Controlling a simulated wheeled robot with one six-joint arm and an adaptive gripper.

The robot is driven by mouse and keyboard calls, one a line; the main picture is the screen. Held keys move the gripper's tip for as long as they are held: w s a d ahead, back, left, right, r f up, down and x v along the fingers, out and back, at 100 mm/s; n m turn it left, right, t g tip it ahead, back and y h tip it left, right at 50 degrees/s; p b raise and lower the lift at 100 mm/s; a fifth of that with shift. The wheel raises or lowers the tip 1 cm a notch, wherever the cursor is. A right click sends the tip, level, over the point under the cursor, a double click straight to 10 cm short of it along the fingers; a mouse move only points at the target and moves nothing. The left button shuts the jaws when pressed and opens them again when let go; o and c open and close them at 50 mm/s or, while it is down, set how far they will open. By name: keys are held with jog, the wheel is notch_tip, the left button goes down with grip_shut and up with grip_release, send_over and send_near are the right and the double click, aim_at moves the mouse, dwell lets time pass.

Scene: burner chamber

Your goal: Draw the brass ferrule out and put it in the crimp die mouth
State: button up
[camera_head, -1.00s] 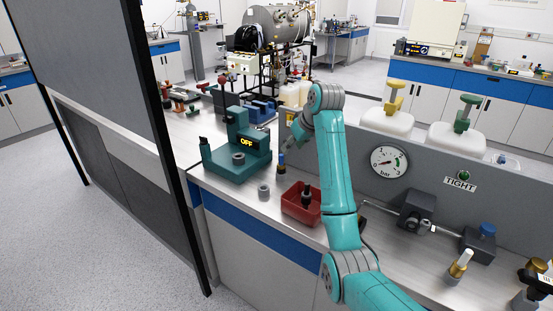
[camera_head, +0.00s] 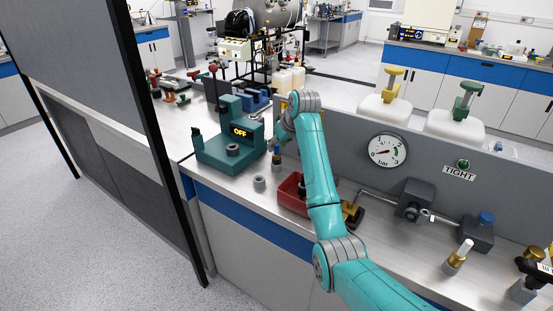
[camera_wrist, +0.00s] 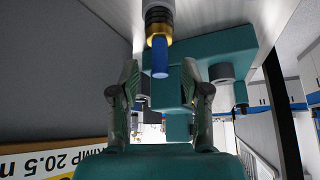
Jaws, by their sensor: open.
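The brass ferrule appears as a gold ring (camera_wrist: 159,30) around a pin with a blue tip (camera_wrist: 159,60) in the wrist view, which looks upside down. The same pin (camera_head: 277,157) stands upright beside the teal press in the head view. My gripper (camera_wrist: 160,78) is open and empty, its fingers either side of the blue tip in the picture; contact cannot be told. In the head view the arm mostly hides it. The teal press (camera_head: 226,157) reads OFF. A grey ring (camera_head: 233,149) on its base looks like the die mouth.
A loose grey ring (camera_head: 259,183) and a red tray (camera_head: 291,200) are near the bench's front edge. A gauge panel (camera_head: 350,150) stands behind. A brass-banded white post (camera_head: 460,254) is further right. A dark upright frame (camera_head: 160,140) stands at left.

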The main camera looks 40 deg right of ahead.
jog(key=shift+x, duration=0.9)
grip_shut()
jog(key=shift+r, duration=0.1)
notch_tip(320, 180, up, 10)
jog(key=shift+f, duration=0.1)
jog(key=shift+a, duration=0.1)
dwell(0.4)
